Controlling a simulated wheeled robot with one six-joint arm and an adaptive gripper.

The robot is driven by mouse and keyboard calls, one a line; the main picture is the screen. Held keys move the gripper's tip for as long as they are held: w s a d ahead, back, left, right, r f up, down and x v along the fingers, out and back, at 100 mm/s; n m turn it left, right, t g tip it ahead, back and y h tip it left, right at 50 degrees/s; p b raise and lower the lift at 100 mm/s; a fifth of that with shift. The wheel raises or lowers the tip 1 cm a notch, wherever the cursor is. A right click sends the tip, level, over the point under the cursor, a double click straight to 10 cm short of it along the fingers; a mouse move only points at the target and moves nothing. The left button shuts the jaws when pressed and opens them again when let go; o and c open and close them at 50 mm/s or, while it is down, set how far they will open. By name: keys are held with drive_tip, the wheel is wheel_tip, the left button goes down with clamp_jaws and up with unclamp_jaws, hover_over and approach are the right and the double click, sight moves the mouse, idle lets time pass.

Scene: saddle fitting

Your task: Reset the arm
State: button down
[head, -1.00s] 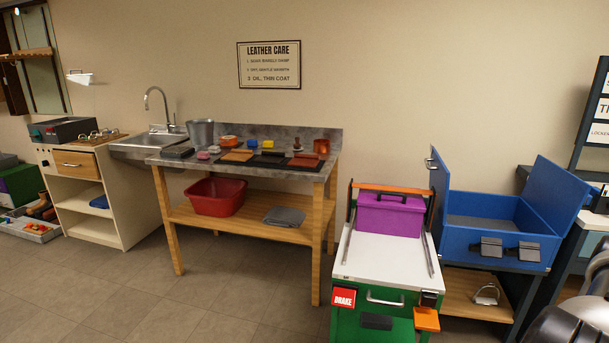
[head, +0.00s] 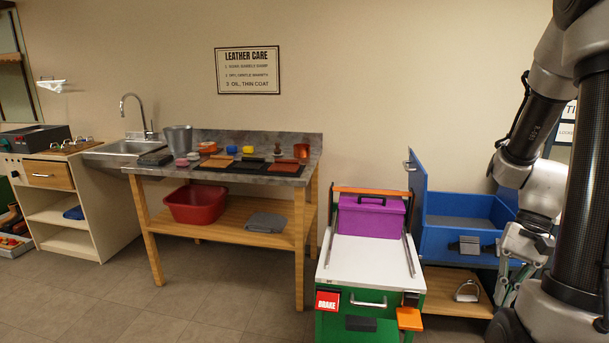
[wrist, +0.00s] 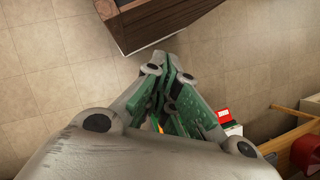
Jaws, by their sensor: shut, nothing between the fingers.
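My gripper (head: 512,282) is at the right of the head view, pointing down in front of the blue chest and low shelf. In the wrist view my gripper (wrist: 174,92) shows green finger pads close together, with nothing between them and tiled floor below. My arm is folded at the right edge of the head view and hides part of the blue chest (head: 450,240).
A green cabinet (head: 335,328) with a white top carries a purple box (head: 370,218). A wooden workbench (head: 299,235) holds leather-care items, with a red basin (head: 195,204) below. A dark wooden piece (wrist: 150,25) is near my gripper. The floor at front left is clear.

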drive_tip(key=s+a+r+n+t+h, duration=0.1)
drive_tip(key=a+r+n+t+h, duration=0.1)
drive_tip(key=r, duration=0.6)
drive_tip(key=s+a+r+n+t+h, duration=0.1)
drive_tip(key=a+r+n+t+h, duration=0.1)
drive_tip(key=a+r+n+t, duration=0.3)
wheel_tip(320, 180, up, 5)
drive_tip(key=shift+a+f+n, duration=0.2)
drive_tip(key=shift+a+n, duration=0.2)
drive_tip(key=shift+n, duration=0.1)
